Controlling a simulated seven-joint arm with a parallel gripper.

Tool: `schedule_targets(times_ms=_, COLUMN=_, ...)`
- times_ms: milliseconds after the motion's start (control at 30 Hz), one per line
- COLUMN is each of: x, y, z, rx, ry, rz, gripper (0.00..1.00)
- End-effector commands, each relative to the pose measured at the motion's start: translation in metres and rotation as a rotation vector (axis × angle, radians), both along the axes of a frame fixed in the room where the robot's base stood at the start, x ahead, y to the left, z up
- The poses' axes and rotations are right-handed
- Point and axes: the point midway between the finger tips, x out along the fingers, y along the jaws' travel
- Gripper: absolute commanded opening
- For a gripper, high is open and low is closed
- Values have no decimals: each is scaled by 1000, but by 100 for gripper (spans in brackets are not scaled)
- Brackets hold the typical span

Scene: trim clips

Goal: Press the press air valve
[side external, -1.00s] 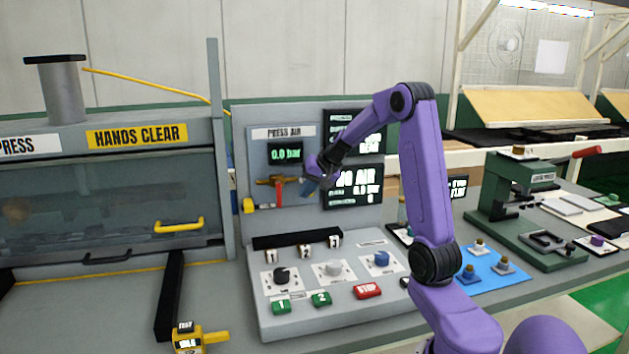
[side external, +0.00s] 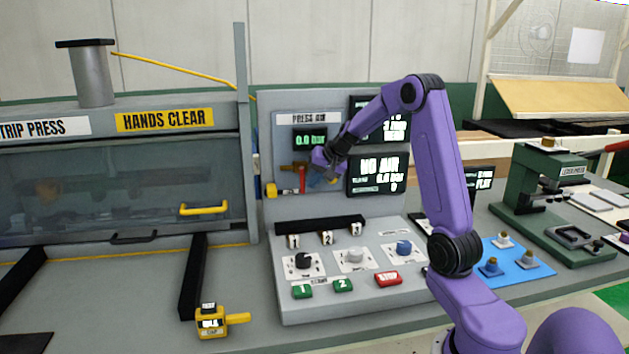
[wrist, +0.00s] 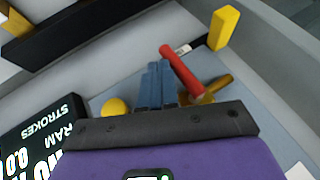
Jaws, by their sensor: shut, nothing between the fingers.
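The press air valve is a red lever (side external: 302,181) on a brass body (side external: 289,168), mounted on the grey upright panel under the PRESS AIR label. The lever hangs straight down. My gripper (side external: 317,182) is at the panel just right of the lever, its blue fingers partly hidden by my wrist. In the wrist view the blue fingers (wrist: 156,86) are shut and empty, close beside the red lever (wrist: 180,70). The brass body (wrist: 208,93) shows beyond them. I cannot tell whether the fingers touch the lever.
The small display (side external: 310,140) reads 0.0 bar, and the larger screen (side external: 376,175) reads NO AIR. A yellow-ended fitting (side external: 271,190) sits left of the lever. Below is a console with knobs and a red button (side external: 388,279). The trim press (side external: 110,185) stands at left.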

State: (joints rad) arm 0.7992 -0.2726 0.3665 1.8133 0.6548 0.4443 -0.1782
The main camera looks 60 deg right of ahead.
Motion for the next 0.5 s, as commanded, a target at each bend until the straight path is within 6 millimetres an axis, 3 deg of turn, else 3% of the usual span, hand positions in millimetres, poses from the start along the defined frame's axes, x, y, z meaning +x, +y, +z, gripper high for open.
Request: schedule_targets(times_ms=500, x=1, y=1, z=-2, rx=44, ry=-44, rz=0, gripper=0)
